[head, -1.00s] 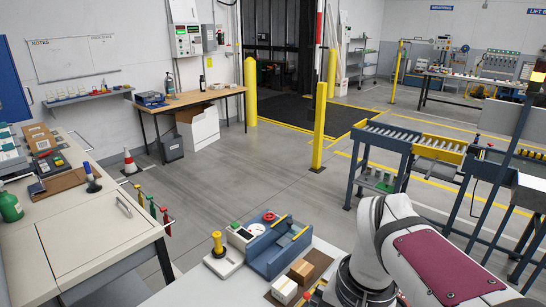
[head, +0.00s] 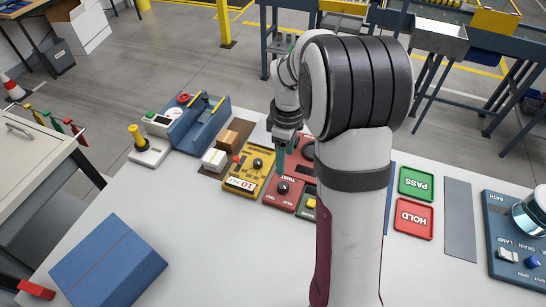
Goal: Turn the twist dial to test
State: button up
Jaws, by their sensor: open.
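The twist dial (head: 283,187) is a dark round knob on a red panel (head: 275,200) on the white table. Its panel bears small labels, "TWIST" among them, upside down or tilted in the picture. The knob's exact pointing is too small to tell. My gripper (head: 281,163) hangs just above and behind the red panel, its teal fingers pointing down near the knob. It looks apart from the knob and empty. My arm covers part of the panels to the right.
A yellow panel (head: 246,177) with a black knob stands left of the red one. A blue fixture (head: 196,127), a blue box (head: 108,264), a green PASS tray (head: 416,184) and a red HOLD tray (head: 413,218) share the table. The front middle is clear.

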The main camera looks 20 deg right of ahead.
aim_at(284, 185)
notch_tip(284, 185, down, 11)
jog(key=shift+f, duration=0.15)
grip_shut()
